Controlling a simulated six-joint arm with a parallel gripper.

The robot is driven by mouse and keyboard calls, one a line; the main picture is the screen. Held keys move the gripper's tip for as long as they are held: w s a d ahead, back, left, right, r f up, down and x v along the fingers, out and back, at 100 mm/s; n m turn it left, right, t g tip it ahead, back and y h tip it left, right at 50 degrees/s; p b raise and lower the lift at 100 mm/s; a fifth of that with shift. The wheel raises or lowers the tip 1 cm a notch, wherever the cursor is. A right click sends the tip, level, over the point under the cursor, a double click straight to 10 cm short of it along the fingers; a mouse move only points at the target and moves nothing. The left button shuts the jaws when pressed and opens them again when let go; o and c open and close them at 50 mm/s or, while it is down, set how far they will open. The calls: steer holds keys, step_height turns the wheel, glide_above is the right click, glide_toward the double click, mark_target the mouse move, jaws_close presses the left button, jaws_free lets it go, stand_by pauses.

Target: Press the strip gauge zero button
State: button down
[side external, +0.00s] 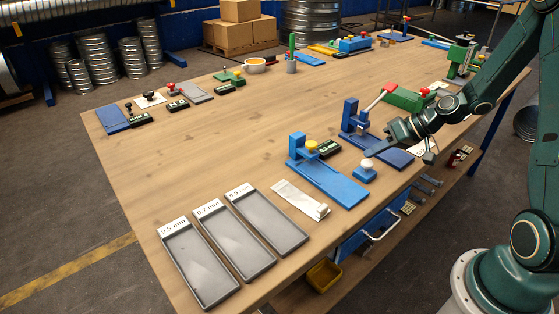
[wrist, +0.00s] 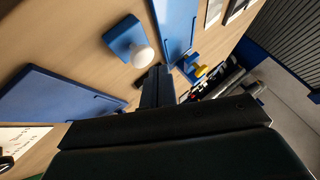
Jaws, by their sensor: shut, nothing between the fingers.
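A white domed button (side external: 367,164) sits on a small blue block (side external: 364,175) beside the blue strip gauge (side external: 330,180), which has a yellow knob (side external: 312,146). In the wrist view the white button (wrist: 143,57) and its block (wrist: 122,38) are just left of my fingers. My gripper (wrist: 157,76) is shut and empty, its dark fingertips close to the button. Whether they touch it I cannot tell. In the side view my gripper (side external: 388,144) is above and to the right of the button, partly merging with the dark gear behind.
A darker blue device (side external: 352,118) with a red-handled lever (side external: 379,98) stands close to my gripper. A small dark display (side external: 329,148) is beside the gauge. A white strip (side external: 300,199) and several labelled grey trays (side external: 238,239) lie at the table's near end.

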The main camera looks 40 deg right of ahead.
mark_target(372, 164)
steer(key=shift+f, duration=1.25)
stand_by(1.5)
steer(key=shift+r, duration=1.25)
steer(key=shift+r, duration=0.1)
steer(key=shift+r, duration=2.4)
